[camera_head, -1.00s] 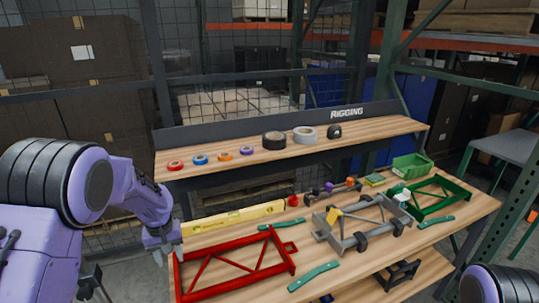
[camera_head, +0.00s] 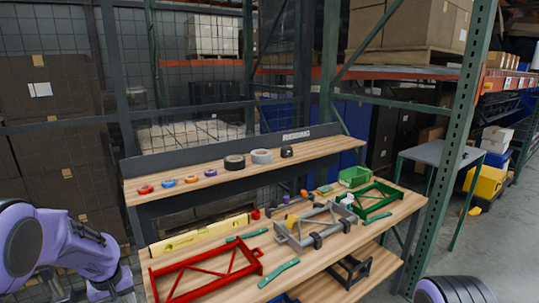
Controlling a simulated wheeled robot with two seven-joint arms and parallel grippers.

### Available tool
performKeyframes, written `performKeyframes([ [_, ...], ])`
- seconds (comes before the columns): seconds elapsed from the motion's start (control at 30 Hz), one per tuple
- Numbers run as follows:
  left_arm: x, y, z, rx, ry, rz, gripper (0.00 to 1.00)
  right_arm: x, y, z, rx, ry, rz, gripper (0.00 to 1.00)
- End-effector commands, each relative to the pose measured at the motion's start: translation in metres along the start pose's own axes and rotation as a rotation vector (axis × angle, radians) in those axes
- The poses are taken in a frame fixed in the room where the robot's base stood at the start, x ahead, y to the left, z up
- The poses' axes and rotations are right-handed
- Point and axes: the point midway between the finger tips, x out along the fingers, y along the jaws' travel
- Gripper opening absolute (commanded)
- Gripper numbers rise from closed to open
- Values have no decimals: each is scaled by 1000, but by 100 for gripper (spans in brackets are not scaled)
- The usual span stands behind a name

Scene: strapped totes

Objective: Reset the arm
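My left arm is purple with black joints and comes in at the lower left. My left gripper (camera_head: 112,290) is at the end of it, low in the picture, left of the workbench (camera_head: 375,240) and apart from the red frame (camera_head: 206,277). Its fingers are too small and cut off by the lower edge to tell whether they are open or shut. Only a dark rounded part of my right arm shows at the bottom right corner. My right gripper is out of view.
On the bench lie the red frame, a grey frame (camera_head: 308,227), a green frame (camera_head: 372,202), a yellow level (camera_head: 200,234) and a green bin (camera_head: 355,176). Tape rolls line the upper shelf (camera_head: 330,146). A green rack post (camera_head: 459,140) stands at the right.

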Motion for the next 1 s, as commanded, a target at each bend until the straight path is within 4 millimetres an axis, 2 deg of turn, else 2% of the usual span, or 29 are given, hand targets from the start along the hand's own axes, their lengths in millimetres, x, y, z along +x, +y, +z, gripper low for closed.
performKeyframes([
  [0.33,16,5,-19,-52,227,45,47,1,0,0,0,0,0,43],
  [0.47,36,4,-13,-67,330,55,47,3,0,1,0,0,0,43],
  [0.57,62,1,5,-77,413,54,47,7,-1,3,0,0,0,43],
  [0.67,102,-10,44,-74,495,40,47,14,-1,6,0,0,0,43],
  [0.77,146,-30,113,-56,547,16,47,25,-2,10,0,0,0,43],
  [0.8,160,-40,146,-49,552,5,47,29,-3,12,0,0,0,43],
  [0.9,184,-66,224,-25,508,-25,47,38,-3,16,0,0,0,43],
  [1.0,199,-87,285,4,403,-58,47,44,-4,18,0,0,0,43],
])
